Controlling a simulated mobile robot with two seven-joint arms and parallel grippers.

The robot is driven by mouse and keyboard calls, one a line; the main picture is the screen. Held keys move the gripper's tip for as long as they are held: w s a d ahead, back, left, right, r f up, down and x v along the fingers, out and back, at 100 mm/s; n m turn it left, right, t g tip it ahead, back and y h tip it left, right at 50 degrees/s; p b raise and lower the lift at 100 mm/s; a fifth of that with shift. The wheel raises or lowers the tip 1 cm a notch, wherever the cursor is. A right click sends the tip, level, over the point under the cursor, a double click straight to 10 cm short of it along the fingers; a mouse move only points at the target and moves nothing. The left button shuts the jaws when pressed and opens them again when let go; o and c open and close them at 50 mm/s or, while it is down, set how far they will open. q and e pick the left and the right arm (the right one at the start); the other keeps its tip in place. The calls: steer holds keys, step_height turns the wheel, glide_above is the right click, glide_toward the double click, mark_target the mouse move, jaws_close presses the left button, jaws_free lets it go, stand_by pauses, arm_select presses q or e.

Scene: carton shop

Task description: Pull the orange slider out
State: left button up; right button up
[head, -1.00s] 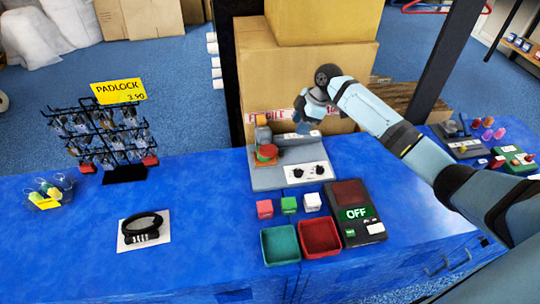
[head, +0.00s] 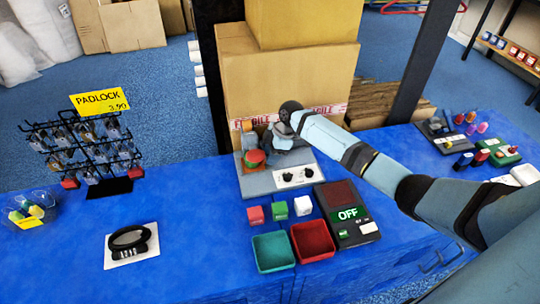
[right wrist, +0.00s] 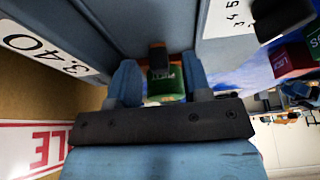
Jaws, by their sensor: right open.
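A grey control unit (head: 258,185) stands on the blue counter with two black knobs on its white front panel. My right gripper (head: 270,142) is low over the back of the unit, just right of the orange part. My left gripper is out of view.
Cardboard boxes (head: 290,80) stand close behind the unit. In front are small cubes (head: 280,209), a green tray (head: 272,252), a red tray (head: 313,241) and a dark OFF display box (head: 345,212). A padlock rack (head: 88,150) stands left.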

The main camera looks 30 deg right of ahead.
mark_target(299, 156)
steer(key=shift+a+f, duration=0.1)
steer(key=shift+f, duration=0.25)
jaws_close()
steer(key=s+d, duration=0.1)
steer(key=d, duration=0.2)
steer(key=s+d+p, duration=0.1)
steer(key=d, duration=0.3)
steer(key=d+p, duration=0.1)
steer(key=d, duration=0.3)
steer(key=shift+s, duration=0.4)
jaws_free()
steer(key=shift+d, duration=0.1)
steer(key=shift+r, duration=0.1)
steer(key=v, duration=1.3)
steer(key=shift+r+p, duration=0.3)
steer(key=shift+r, duration=0.05)
steer(key=shift+d, duration=0.1)
